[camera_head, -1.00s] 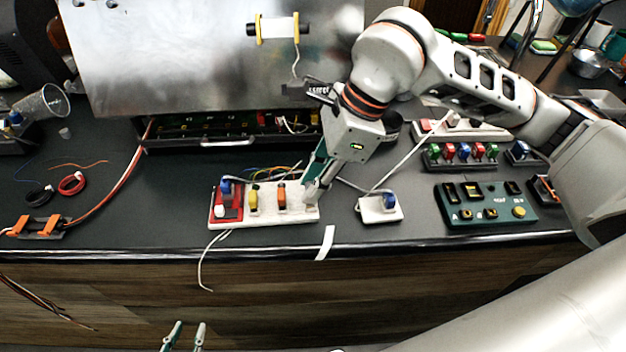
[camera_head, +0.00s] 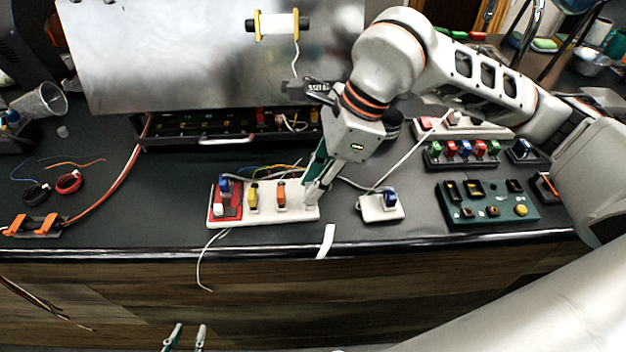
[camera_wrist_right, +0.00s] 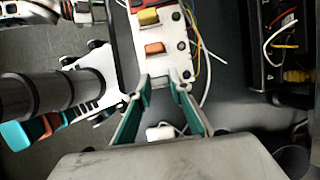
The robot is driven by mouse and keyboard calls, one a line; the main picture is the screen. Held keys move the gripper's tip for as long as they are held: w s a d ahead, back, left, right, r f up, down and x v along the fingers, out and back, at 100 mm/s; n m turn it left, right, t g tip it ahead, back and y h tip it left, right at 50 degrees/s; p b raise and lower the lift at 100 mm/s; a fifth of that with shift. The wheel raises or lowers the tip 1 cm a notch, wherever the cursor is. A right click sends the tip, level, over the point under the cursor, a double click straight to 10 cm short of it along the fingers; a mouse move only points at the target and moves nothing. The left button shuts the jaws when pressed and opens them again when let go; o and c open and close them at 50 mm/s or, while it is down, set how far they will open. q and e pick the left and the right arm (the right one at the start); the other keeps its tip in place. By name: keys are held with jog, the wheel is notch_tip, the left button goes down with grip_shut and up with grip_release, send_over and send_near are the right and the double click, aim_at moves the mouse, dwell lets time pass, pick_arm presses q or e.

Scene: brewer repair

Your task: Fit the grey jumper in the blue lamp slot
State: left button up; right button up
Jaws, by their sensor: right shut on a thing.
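The white slot board (camera_head: 238,217) lies near the front edge of the bench. It carries a red section with a blue cap, a yellow jumper (camera_head: 253,197) and an orange jumper (camera_head: 281,195). My right gripper (camera_head: 312,190) points down at the board's right end. In the right wrist view its teal fingers (camera_wrist_right: 166,88) straddle that end, shut on a pale piece that I take for the grey jumper; the fingers mostly hide it, so I cannot tell how deep it sits. My left gripper (camera_head: 190,328) is open and empty, low in front of the bench.
A small white block with a blue lamp (camera_head: 390,198) stands right of the board, with cables behind it. A green panel (camera_head: 487,212) and a row of coloured caps (camera_head: 465,151) lie further right. An open drawer-like tray (camera_head: 225,142) is behind the board.

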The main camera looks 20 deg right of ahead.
jog(key=shift+f+b, duration=0.25)
jog(key=shift+b, duration=0.1)
dwell(1.0)
dwell(0.3)
jog(key=o, duration=0.9)
jog(key=v, duration=1.2)
jog(key=shift+s, duration=0.1)
